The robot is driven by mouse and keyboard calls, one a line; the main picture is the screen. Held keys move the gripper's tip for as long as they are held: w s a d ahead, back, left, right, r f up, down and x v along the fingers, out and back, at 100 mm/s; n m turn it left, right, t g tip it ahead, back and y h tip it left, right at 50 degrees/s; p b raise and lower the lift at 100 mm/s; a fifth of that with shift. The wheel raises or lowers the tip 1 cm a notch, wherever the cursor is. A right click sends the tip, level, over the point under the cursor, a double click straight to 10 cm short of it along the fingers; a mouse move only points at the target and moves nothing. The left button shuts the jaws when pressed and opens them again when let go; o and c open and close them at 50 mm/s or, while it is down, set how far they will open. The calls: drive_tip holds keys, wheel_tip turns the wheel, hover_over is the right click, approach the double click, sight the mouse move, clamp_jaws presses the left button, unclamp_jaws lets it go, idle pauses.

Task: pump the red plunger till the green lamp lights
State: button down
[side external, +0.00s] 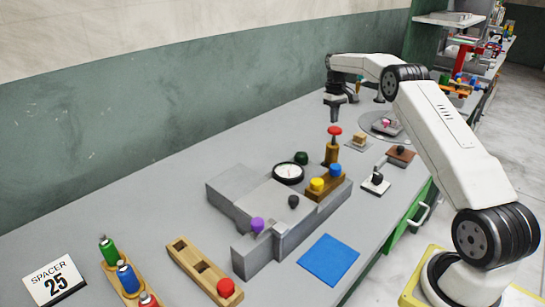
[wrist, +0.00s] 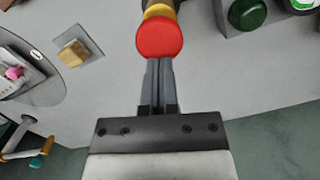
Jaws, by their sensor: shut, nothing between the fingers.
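The red plunger (side external: 334,131) is a round red knob on a brass-coloured cylinder (side external: 331,153) at the far end of the grey press. It also shows in the wrist view (wrist: 160,38), just beyond my fingertips. My gripper (side external: 335,119) is shut and empty, pointing down just above the red knob. I cannot tell whether the fingertips touch it. The dark green dome (side external: 301,157), which looks like the lamp, stands beside the gauge and looks unlit. It also shows at the top of the wrist view (wrist: 247,13).
The white dial gauge (side external: 289,171) sits on the press. Yellow (side external: 317,184) and blue (side external: 336,170) knobs stand near the plunger, a purple knob (side external: 257,225) at the near end. A black-knobbed white device (side external: 375,182) stands to the right. A blue mat (side external: 328,260) lies in front.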

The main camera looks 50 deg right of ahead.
sight(333, 127)
drive_tip(key=shift+f, duration=0.7)
drive_tip(key=shift+f, duration=0.15)
drive_tip(key=shift+s+f, duration=0.1)
drive_tip(key=shift+f, duration=1.9)
drive_tip(key=shift+w+d+r, duration=0.2)
drive_tip(key=shift+w, duration=0.5)
drive_tip(key=shift+w+d+r, duration=0.15)
drive_tip(key=shift+w+r, duration=0.05)
drive_tip(key=shift+w, duration=0.45)
drive_tip(key=shift+w+r, duration=0.1)
drive_tip(key=shift+r, duration=0.05)
drive_tip(key=shift+s, duration=0.4)
